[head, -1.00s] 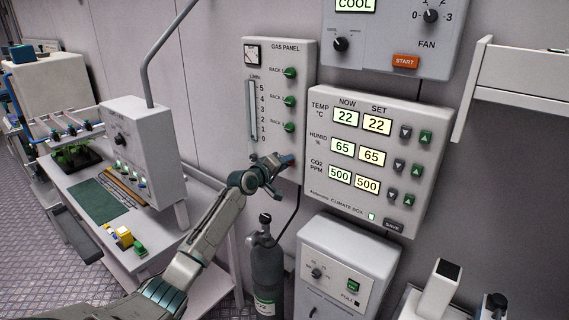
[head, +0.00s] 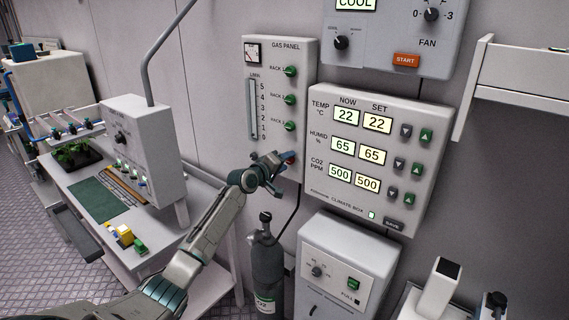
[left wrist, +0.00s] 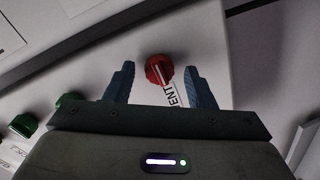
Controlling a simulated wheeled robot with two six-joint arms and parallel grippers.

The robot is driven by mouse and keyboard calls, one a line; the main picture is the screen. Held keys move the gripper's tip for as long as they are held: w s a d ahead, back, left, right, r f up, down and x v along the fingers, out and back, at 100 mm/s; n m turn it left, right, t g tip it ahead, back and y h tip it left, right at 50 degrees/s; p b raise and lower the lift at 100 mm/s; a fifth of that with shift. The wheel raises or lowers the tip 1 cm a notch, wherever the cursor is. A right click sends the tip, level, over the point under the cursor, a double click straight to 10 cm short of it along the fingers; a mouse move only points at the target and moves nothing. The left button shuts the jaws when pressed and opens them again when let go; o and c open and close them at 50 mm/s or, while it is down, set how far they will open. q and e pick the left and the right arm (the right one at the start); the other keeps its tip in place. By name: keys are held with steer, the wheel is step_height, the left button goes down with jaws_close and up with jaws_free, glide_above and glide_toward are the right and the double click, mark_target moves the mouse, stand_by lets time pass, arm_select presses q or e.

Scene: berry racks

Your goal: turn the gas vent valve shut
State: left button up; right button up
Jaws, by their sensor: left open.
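The gas vent valve is a red round knob (left wrist: 157,68) in the left wrist view, with a pale line on it and a white label reading "ENT" beside it, partly cut off. My left gripper (left wrist: 159,76) is open, with its two blue fingers on either side of the knob. In the head view my left gripper (head: 279,160) is at the lower right of the gas panel (head: 268,139) and hides most of the knob. My right gripper is not in view.
Several green rack knobs (head: 290,99) sit above on the gas panel. The climate box (head: 376,204) is close to the right of my gripper. A grey gas cylinder (head: 267,263) stands below, and a bench (head: 117,218) is at the left.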

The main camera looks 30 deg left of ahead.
arm_select(q)
steer(key=s+r+b, duration=0.1)
steer(key=s+b, duration=0.2)
steer(key=s, duration=0.7)
steer(key=shift+s+a, duration=0.35)
steer(key=shift+a, duration=0.05)
steer(key=shift+r, duration=0.1)
